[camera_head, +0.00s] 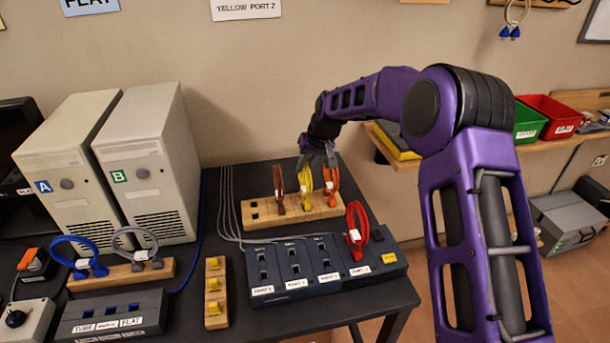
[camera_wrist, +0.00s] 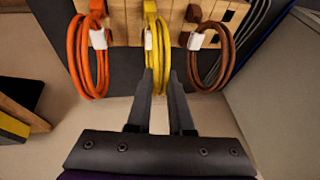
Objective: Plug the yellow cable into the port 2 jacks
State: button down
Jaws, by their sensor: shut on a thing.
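The yellow cable (camera_head: 306,190) is a coiled loop with a white tag, upright in a wooden rack (camera_head: 345,212) between the brown and orange cables. My gripper (camera_head: 318,158) is above the rack at this loop. In the wrist view my gripper (camera_wrist: 162,78) has its fingers on either side of the yellow cable (camera_wrist: 165,60), shut on its loop. Its plugs still appear to sit in the rack. The dark port box (camera_head: 310,262) in front has several labelled jack pairs; its small port numbers are hard to read. A red cable (camera_head: 356,232) stands in the rightmost pair.
The orange cable (camera_wrist: 88,65) and brown cable (camera_wrist: 215,60) hang close on both sides of my fingers. Two computer towers (camera_head: 150,165) stand left. A wooden block with yellow pieces (camera_head: 215,292) lies left of the port box. Grey cords run behind it.

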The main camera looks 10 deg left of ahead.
notch_tip(320, 180, up, 9)
jog(key=shift+f, duration=0.1)
jog(key=s+d+r+b, duration=0.1)
jog(key=s+d+b, duration=0.15)
jog(key=s, duration=1.95)
jog(key=shift+m, duration=0.3)
jog(key=shift+f+b, duration=2.35)
jog(key=shift+f, duration=0.35)
jog(key=shift+f+b, duration=0.85)
jog(key=shift+f, duration=0.25)
jog(key=shift+c, duration=0.5)
grip_release()
